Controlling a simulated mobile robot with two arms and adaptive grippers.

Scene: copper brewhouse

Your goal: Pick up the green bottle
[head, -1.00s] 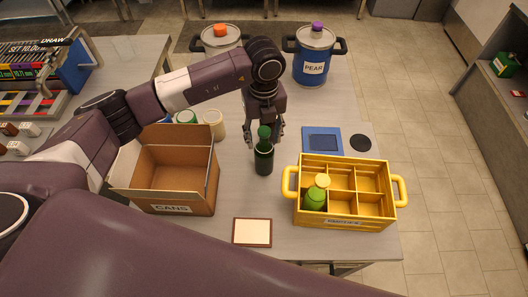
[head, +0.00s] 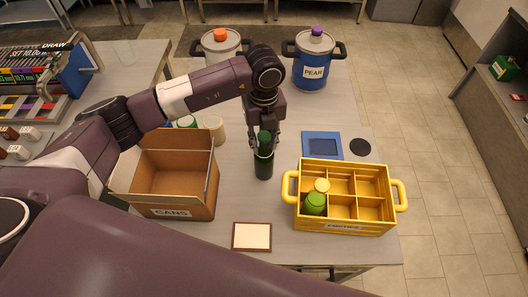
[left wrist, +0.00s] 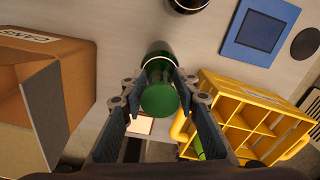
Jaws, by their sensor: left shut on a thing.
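The dark green bottle (head: 264,168) with a green cap stands upright on the table between the cardboard box and the yellow crate. It also shows from above in the left wrist view (left wrist: 160,62), with its round green cap toward the camera. My left gripper (head: 263,143) comes down over it from above and is shut on its upper part. In the left wrist view the fingers (left wrist: 160,95) lie on either side of the bottle. I cannot see clearly whether the base touches the table. My right gripper is not in view.
The open box marked CANS (head: 172,212) is left of the bottle. The yellow divided crate (head: 350,227) is at the right, holding green and yellow-capped items. A blue pad (head: 322,145), a framed card (head: 252,237) and a blue PEAR pot (head: 313,72) stand around.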

